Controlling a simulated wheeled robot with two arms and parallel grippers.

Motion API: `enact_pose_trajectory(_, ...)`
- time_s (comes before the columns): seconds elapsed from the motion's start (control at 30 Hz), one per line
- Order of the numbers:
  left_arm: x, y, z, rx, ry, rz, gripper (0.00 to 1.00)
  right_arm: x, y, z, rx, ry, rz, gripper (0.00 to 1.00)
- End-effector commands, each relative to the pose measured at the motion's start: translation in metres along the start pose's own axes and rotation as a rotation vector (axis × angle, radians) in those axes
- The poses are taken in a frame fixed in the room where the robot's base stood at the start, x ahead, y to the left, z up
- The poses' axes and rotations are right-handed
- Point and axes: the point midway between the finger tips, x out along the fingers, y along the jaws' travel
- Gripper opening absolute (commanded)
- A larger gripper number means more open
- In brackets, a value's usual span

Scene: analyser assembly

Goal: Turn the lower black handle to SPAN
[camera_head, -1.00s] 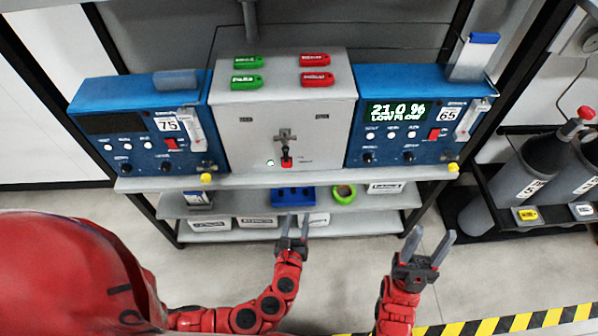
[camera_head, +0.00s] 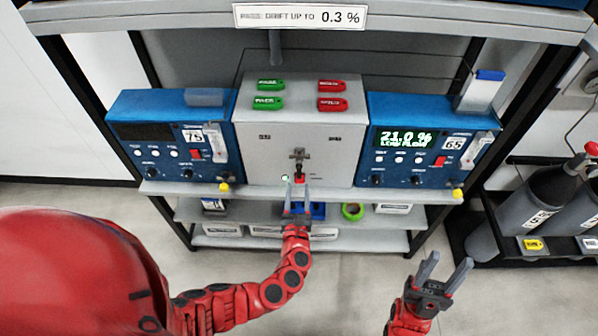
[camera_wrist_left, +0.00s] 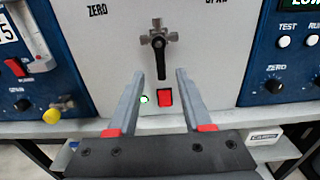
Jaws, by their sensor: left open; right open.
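The black handle (camera_wrist_left: 161,66) hangs straight down from a grey metal valve fitting (camera_wrist_left: 158,39) on the light grey centre panel (camera_head: 260,155). The ZERO label (camera_wrist_left: 97,10) is on the panel's upper left and the SPAN label (camera_wrist_left: 216,3), partly cut off, on its upper right. In the head view the handle (camera_head: 299,168) is small. My left gripper (camera_head: 297,186) is open in front of the panel, just below the handle. In the left wrist view its fingertips (camera_wrist_left: 159,75) appear on either side of the handle, with no contact visible. My right gripper (camera_head: 446,262) is open and empty at lower right.
A red switch (camera_wrist_left: 165,97) and a green light (camera_wrist_left: 144,99) sit just below the handle. Blue analysers flank the panel, left (camera_head: 178,105) and right (camera_head: 395,112). A shelf edge (camera_head: 330,190) runs beneath. Gas cylinders (camera_head: 532,205) stand at right.

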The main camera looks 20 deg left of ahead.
Motion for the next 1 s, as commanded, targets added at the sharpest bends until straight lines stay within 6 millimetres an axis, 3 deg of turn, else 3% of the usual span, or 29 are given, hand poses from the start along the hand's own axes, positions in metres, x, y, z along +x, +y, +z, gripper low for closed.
enact_pose_trajectory(0.2,0.034,-0.001,0.002,-0.002,0.0,0.002,0.5,0.01,0.001,-0.002,0.0,0.0,0.0,0.5)
enact_pose_trajectory(0.4,0.053,-0.001,0.001,0.001,-0.001,-0.001,0.5,0.011,0.001,-0.002,0.0,0.0,0.0,0.5)
enact_pose_trajectory(0.8,0.059,-0.001,0.0,-0.002,0.001,-0.002,0.5,0.011,0.001,-0.002,0.0,0.0,0.0,0.5)
enact_pose_trajectory(0.87,0.059,-0.001,0.0,-0.002,0.001,-0.002,0.43,0.011,0.001,-0.002,0.0,0.0,0.0,0.5)
enact_pose_trajectory(1.0,0.059,-0.001,0.0,-0.002,0.001,-0.002,0.18,0.011,0.001,-0.002,0.0,0.0,0.0,0.5)
